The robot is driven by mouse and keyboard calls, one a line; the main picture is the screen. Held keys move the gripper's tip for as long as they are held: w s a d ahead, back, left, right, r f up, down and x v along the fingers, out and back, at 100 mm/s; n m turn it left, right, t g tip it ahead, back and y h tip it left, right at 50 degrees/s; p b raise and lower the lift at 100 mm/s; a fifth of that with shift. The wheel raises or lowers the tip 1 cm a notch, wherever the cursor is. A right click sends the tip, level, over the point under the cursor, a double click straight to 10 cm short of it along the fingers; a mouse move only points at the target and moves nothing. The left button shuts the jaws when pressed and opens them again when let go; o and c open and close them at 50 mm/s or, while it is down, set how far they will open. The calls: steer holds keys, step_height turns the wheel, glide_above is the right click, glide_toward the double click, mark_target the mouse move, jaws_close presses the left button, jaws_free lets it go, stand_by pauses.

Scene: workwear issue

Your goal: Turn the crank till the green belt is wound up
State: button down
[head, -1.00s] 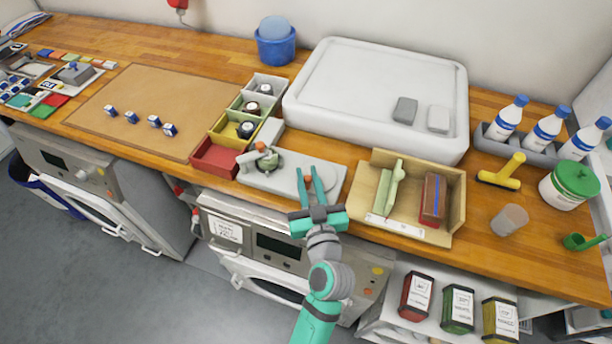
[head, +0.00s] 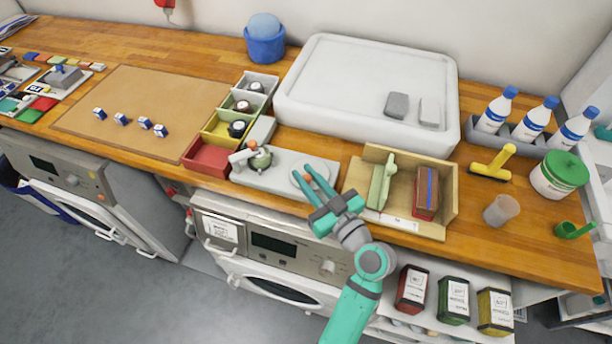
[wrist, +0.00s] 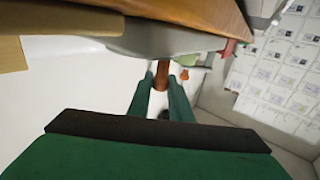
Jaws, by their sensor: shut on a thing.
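The winding device has a pale grey base (head: 275,172) at the front edge of the wooden worktop. On its left end are a small green roll (head: 260,159), which looks like the belt, and a grey part with an orange knob. A round grey disc shows at its right end, partly behind my fingers. My gripper (head: 304,171) reaches this right end from the front. In the wrist view its fingertips (wrist: 161,78) close on a brown-orange crank handle (wrist: 161,70) below a grey edge. How much belt is wound cannot be told.
A wooden tray (head: 450,205) with a green piece and a brown block stands close right of my gripper. Coloured bins (head: 208,158) stand left of the device. A large white tub (head: 370,70) is behind. Bottles (head: 540,118) stand at the right.

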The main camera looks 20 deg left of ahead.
steer(key=shift+f, duration=0.1)
steer(key=c, duration=1.6)
jaws_free()
steer(key=shift+c, duration=0.2)
steer(key=v, duration=1.1)
